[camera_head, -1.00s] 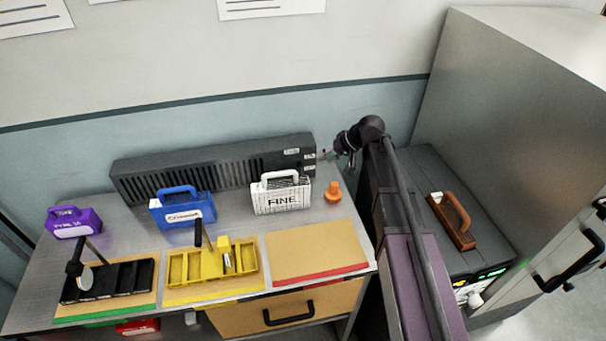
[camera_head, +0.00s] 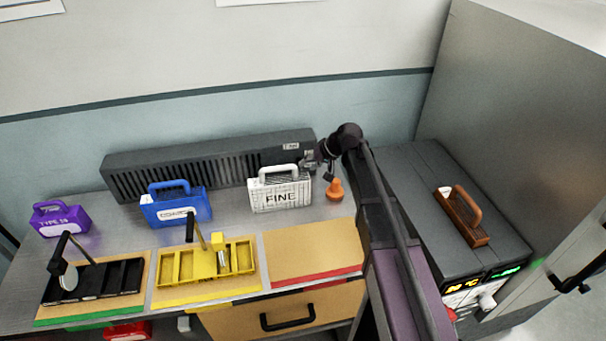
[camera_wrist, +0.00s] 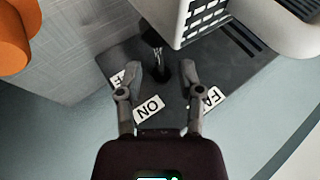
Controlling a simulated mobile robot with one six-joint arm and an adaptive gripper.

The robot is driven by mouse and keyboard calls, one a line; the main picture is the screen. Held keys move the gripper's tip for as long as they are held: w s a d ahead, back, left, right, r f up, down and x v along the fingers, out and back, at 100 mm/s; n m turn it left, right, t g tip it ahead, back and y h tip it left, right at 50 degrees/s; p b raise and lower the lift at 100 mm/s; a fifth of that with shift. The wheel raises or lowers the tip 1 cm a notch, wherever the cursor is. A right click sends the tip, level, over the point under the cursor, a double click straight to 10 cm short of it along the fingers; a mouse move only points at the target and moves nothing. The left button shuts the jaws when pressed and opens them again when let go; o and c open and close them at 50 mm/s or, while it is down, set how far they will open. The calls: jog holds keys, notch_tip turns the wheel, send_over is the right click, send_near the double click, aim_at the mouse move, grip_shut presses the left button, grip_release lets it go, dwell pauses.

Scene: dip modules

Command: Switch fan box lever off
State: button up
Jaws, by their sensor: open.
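The fan box (camera_head: 215,160) is a long dark grey box with a slotted front, standing along the wall at the back of the bench. In the wrist view its dark panel (camera_wrist: 222,78) carries white labels; one reads ON, another seems to read FAN, and a third is partly covered by a finger. A short dark lever (camera_wrist: 153,38) sticks up from the panel just beyond my fingertips. My gripper (camera_wrist: 161,74) is open, with its two fingers either side of the lever's line; contact cannot be told. In the head view my gripper (camera_head: 310,162) is at the box's right end and mostly hides the lever.
The white FINE case (camera_head: 280,192) stands close in front of the box's right end. An orange knob-shaped piece (camera_head: 335,190) is just right of it. Blue (camera_head: 176,207) and purple (camera_head: 60,219) cases stand left. A brown-handled block (camera_head: 462,216) lies on the grey unit.

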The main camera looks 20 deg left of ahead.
jog(key=shift+b+x, duration=1.05)
jog(key=shift+x, duration=0.65)
grip_shut()
jog(key=shift+d, duration=0.1)
